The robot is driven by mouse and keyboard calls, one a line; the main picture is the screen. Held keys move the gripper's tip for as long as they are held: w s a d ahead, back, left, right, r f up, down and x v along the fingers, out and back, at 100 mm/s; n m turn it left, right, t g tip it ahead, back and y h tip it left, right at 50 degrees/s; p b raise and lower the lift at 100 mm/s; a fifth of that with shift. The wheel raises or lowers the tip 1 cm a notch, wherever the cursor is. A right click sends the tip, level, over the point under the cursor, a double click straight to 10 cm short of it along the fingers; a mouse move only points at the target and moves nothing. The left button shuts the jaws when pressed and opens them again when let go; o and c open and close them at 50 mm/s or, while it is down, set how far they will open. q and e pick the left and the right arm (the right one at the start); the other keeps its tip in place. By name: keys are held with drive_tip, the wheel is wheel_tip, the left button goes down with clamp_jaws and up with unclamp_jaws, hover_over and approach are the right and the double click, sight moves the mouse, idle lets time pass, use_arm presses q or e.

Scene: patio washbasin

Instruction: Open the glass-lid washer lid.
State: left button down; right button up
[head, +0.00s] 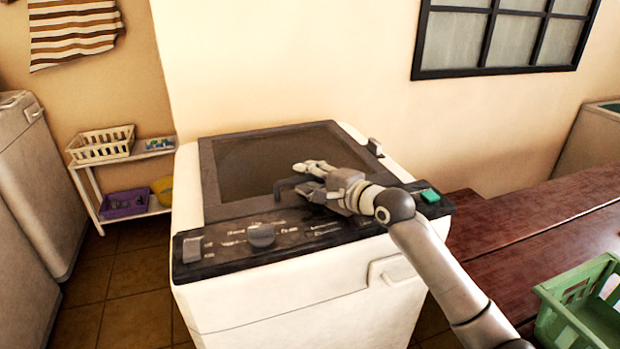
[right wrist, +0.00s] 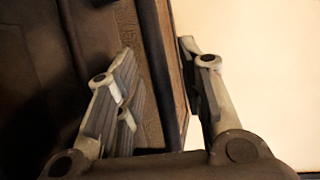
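The white top-loading washer (head: 300,300) stands against the wall with its dark-framed glass lid (head: 250,165) lying closed. A small dark handle (head: 286,186) sits at the lid's front edge, partly hidden by my right gripper. My right gripper (head: 312,172) is over the front part of the lid, beside the handle. In the right wrist view its two fingers (right wrist: 160,85) are apart with nothing clearly held between them. Whether they touch the lid cannot be told. My left gripper is not in view.
A wooden bench (head: 530,235) with a green basket (head: 580,300) is at the right. A white shelf (head: 150,208) with baskets is at the left.

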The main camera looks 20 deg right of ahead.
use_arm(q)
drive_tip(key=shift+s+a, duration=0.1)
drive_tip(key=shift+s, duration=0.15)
use_arm(e)
clamp_jaws()
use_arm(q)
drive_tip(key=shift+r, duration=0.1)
use_arm(e)
drive_tip(key=shift+r, duration=0.1)
